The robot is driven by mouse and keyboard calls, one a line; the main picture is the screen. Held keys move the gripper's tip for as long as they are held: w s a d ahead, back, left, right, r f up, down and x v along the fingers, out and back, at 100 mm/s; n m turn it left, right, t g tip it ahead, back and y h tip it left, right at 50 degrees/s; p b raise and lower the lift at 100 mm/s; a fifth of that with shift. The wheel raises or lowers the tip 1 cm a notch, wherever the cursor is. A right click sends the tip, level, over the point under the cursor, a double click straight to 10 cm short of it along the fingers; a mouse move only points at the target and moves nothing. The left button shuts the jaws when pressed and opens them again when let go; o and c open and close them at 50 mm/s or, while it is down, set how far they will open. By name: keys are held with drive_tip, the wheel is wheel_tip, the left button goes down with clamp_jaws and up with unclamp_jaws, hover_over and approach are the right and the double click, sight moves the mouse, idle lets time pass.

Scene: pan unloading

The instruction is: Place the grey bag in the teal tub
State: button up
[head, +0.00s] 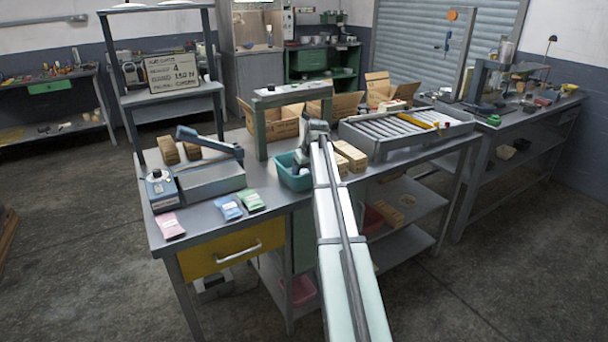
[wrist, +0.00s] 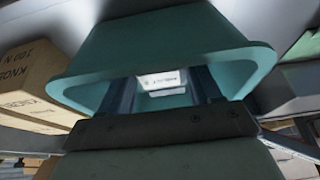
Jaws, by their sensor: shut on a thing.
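The teal tub (head: 283,171) stands on the bench near its front edge, just left of my arm. My gripper (head: 303,157) reaches down into it. In the wrist view, the teal tub (wrist: 165,32) opens toward the camera and both fingers of my gripper (wrist: 160,86) extend inside its rim. A pale packet with a printed label, seemingly the grey bag (wrist: 161,78), shows between the fingertips, and my gripper is shut on it. Most of the bag is hidden; I cannot tell whether it touches the tub floor.
Pink (head: 169,226), blue (head: 228,207) and green (head: 250,201) bags lie along the front left. A sealing machine (head: 212,180) stands behind them. Small cartons (head: 350,156) sit right of the tub, with a roller conveyor (head: 405,130) beyond. A green-grey frame (head: 260,130) stands behind the tub.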

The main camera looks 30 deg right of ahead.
drive_tip(key=shift+f, duration=0.5)
drive_tip(key=shift+f, duration=0.2)
drive_tip(key=o, duration=1.2)
drive_tip(key=shift+r, duration=0.2)
drive_tip(key=v, duration=1.2)
